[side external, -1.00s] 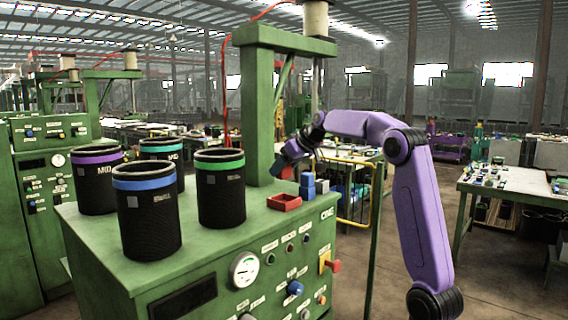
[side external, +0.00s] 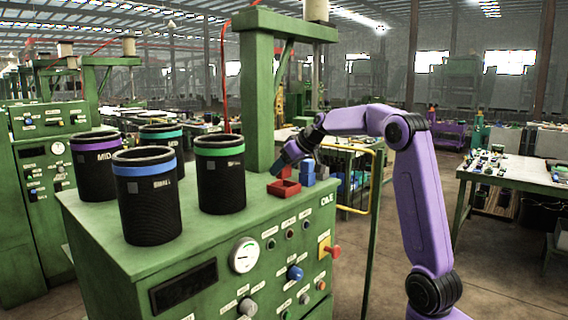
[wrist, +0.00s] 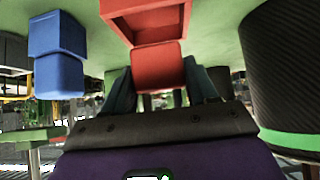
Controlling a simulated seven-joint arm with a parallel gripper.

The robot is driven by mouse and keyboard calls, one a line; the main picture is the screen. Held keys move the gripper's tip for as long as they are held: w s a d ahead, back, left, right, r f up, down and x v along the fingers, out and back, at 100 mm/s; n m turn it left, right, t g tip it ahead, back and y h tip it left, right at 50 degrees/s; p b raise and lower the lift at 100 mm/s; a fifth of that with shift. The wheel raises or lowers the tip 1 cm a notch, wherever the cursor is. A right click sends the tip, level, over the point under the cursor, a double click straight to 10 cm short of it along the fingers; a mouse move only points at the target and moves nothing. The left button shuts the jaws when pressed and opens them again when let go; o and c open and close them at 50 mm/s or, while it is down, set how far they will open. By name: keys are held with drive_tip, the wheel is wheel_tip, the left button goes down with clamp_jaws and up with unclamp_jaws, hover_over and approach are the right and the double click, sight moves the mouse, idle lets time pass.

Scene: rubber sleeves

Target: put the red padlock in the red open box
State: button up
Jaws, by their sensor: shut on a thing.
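The red padlock (wrist: 157,66) shows as a plain red block between my fingers in the wrist view; no shackle can be made out. My gripper (wrist: 160,88) is shut on it. The red open box (wrist: 146,22) lies just beyond the padlock, its hollow facing up and looking empty in the part that shows. In the side view the red open box (side external: 284,188) sits on the green machine top, and my gripper (side external: 281,166) is tilted close above its back edge. I cannot tell whether padlock and box touch.
Blue blocks (side external: 307,172) stand right beside the box, and also show at left in the wrist view (wrist: 58,55). Several black ribbed sleeves with coloured bands (side external: 220,182) stand to the left. A green post (side external: 257,100) rises behind the box.

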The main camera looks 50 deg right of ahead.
sight(287, 177)
drive_tip(key=shift+s+f, duration=0.1)
drive_tip(key=shift+f, duration=2)
drive_tip(key=o, duration=1.1)
drive_tip(key=shift+o, duration=0.5)
drive_tip(key=v, duration=1.8)
drive_tip(key=shift+r, duration=0.4)
drive_tip(key=shift+a, duration=0.1)
